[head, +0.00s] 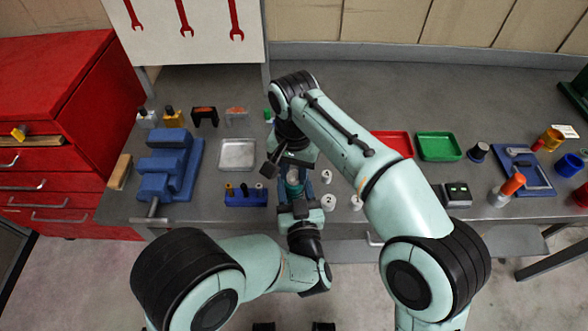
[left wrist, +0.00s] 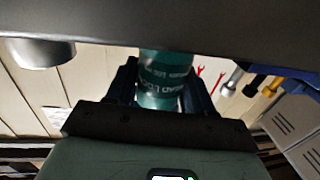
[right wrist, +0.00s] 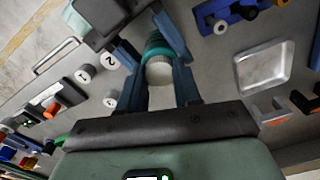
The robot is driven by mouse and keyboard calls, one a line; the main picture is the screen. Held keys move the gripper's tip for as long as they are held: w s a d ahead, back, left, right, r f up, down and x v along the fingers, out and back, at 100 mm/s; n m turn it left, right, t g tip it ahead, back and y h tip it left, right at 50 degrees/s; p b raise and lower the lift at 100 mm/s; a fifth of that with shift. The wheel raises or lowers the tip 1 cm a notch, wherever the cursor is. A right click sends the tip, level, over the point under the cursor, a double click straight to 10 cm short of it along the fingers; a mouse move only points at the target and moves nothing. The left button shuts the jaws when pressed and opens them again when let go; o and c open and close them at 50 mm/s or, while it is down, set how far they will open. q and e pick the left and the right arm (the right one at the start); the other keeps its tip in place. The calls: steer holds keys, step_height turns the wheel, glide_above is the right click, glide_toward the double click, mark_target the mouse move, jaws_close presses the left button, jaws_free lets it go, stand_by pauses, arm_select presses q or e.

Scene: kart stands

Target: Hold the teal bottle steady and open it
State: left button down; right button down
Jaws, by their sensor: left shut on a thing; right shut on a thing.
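The teal bottle (head: 293,176) is at the front edge of the bench, between my two grippers, mostly hidden in the head view. In the left wrist view its teal body (left wrist: 165,80) with white lettering sits between the fingers of my left gripper (left wrist: 165,85), which is shut on it. My right gripper (right wrist: 155,60) is over the bottle's top end, with a finger on each side. The right wrist view shows a ridged teal band (right wrist: 157,46) and a pale round end (right wrist: 159,71) between these fingers. I cannot tell whether the cap has turned.
A blue vise (head: 168,165), a metal tray (head: 237,155) and a blue holder (head: 246,198) stand left of the bottle. Pale numbered cylinders (head: 328,202) stand close on its right. Red (head: 393,143) and green (head: 438,147) trays lie farther right.

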steer(key=n, duration=2.5)
steer(key=shift+n, duration=0.4)
steer(key=n, duration=0.4)
steer(key=shift+r+n, duration=0.1)
steer(key=shift+n, duration=0.2)
steer(key=shift+r, duration=0.1)
steer(key=shift+r, duration=1)
